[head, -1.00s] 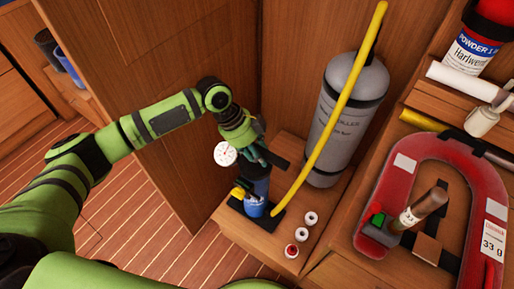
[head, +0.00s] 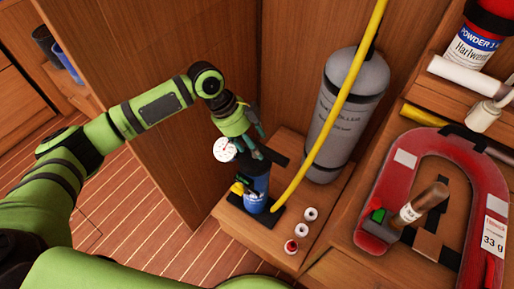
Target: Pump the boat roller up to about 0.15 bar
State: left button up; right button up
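The boat roller (head: 345,115) is a grey cylinder with dark bands and print, upright against the wooden wall. A yellow hose (head: 335,140) runs in front of it, from the pump's foot up out of view. The blue hand pump (head: 257,188) stands on the wooden ledge on a dark foot, with a black handle (head: 271,153) on top. A round white gauge (head: 225,149) is beside the pump's top; its reading is too small to tell. My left gripper (head: 257,141) is at the handle from above; its fingers overlap it, and their closure is unclear. My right gripper is out of view.
A red horseshoe-shaped life vest (head: 385,200) lies further right. A fire extinguisher (head: 478,45) and white roll (head: 459,75) are upper right. Striped floor (head: 130,225) is open at left.

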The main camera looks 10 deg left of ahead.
pick_arm(q)
jog(key=v, duration=0.8)
jog(key=shift+r, duration=0.25)
